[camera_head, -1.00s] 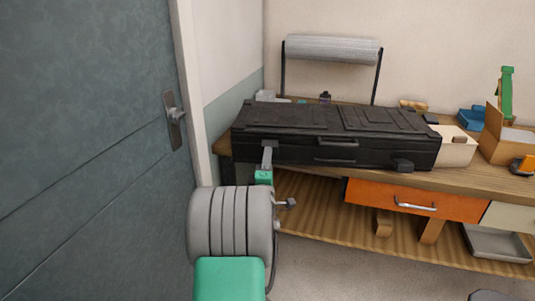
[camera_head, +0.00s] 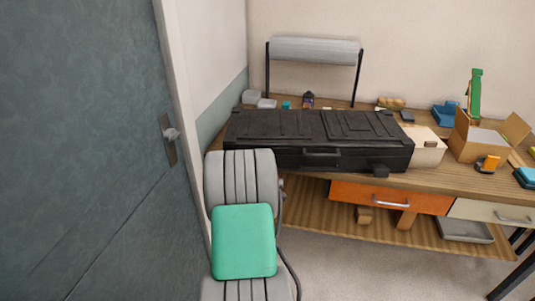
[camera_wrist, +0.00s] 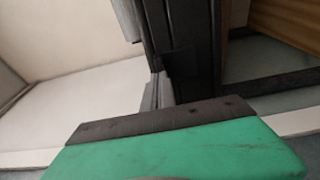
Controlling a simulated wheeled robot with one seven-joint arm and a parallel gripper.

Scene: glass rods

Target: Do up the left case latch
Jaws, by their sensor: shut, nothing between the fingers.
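The long black case (camera_head: 300,155) lies on the workbench with its lid down. A handle (camera_head: 322,154) is at the middle of its front, and a dark latch (camera_head: 381,171) juts out near the right end. The left latch is hidden behind my arm in the head view. In the wrist view the case's dark edge (camera_wrist: 200,40) runs upward, with a dark block on it that may be the left latch. My gripper (camera_wrist: 158,92) is shut and empty, its grey fingers close beside the case; I cannot tell whether they touch. My arm hides it in the head view.
The door (camera_head: 90,140) and wall stand close on the left. A beige box (camera_head: 425,148) sits against the case's right end, with a cardboard box (camera_head: 478,140) farther right. An orange drawer (camera_head: 390,198) is below the bench top. A roll (camera_head: 316,51) stands behind.

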